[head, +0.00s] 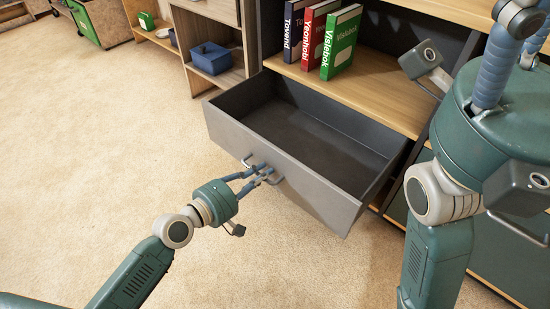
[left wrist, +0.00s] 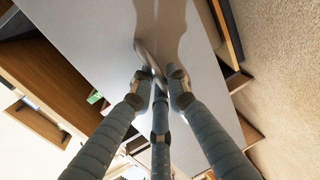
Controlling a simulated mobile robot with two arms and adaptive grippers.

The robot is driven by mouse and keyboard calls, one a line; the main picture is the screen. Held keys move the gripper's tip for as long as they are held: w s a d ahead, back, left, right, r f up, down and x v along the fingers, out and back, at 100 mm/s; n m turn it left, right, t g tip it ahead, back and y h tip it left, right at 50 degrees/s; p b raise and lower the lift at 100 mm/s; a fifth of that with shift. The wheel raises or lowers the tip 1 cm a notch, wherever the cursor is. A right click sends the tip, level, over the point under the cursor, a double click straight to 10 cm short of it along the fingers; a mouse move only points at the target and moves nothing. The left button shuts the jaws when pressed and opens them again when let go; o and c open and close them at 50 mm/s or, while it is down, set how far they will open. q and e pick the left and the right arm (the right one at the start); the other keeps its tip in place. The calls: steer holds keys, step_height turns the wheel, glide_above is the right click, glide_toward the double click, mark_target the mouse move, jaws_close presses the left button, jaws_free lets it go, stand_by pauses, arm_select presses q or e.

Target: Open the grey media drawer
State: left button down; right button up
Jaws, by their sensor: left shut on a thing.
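The grey media drawer (head: 278,166) is pulled well out of the wooden unit in the head view, and its dark inside is empty. A curved metal handle (head: 273,179) is on its front. My left gripper (head: 262,174) is at the front and shut on the handle. In the left wrist view its fingers (left wrist: 160,82) close around the handle (left wrist: 151,62) against the pale drawer front (left wrist: 100,75). My right gripper cannot be made out; parts of that arm show at the right edge of the head view.
Several upright books, including a green one (head: 341,42), stand on the shelf (head: 375,88) above the drawer. A blue box (head: 210,58) sits in a shelf unit at the left. The carpet (head: 120,120) in front and to the left is clear.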

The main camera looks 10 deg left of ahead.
arm_select(q)
steer(key=shift+s+a+f, duration=0.1)
steer(key=shift+s+a, duration=0.5)
steer(key=shift+s, duration=0.3)
steer(key=c, duration=1.7)
jaws_free()
steer(key=shift+c, duration=0.2)
steer(key=v, duration=1.2)
